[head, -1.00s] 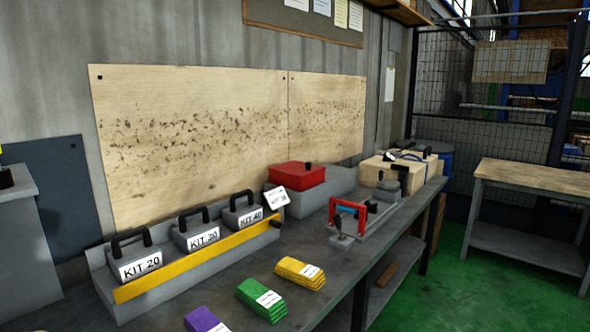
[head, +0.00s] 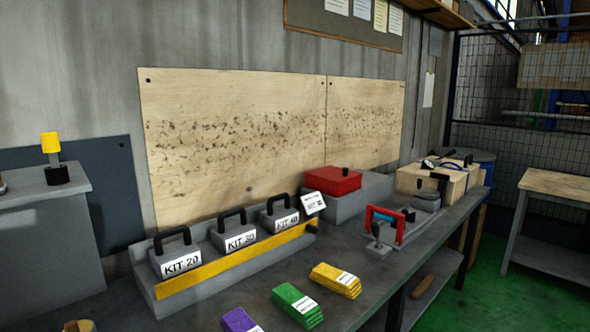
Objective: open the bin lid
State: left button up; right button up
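Neither of my grippers is in the head view. I see no bin that is clearly marked as such. A red block-shaped cover (head: 328,181) with a small black knob sits at the back of the bench, on or against a grey box (head: 368,193). It looks closed, but I cannot tell whether it is the bin lid. A small tilted white label (head: 313,203) stands just in front of it, at the right end of the kit rack.
Kit blocks with black handles stand in a grey rack with a yellow front strip (head: 235,258). Purple, green (head: 297,304) and yellow (head: 336,280) stacks lie in front. A red-and-blue fixture (head: 386,225) and a wooden box (head: 432,180) stand rightward. A second table (head: 553,183) is at right.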

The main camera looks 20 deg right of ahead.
aim_at(337, 175)
jog(key=i+l+u, duration=0.1)
jog(key=l+u, duration=0.55)
jog(key=u, duration=0.15)
jog(key=l+u, duration=0.4)
jog(key=l, duration=0.9)
jog(key=k+l+u, duration=0.15)
jog(key=l, duration=0.7)
jog(key=k+l+u, duration=0.15)
jog(key=l, duration=0.25)
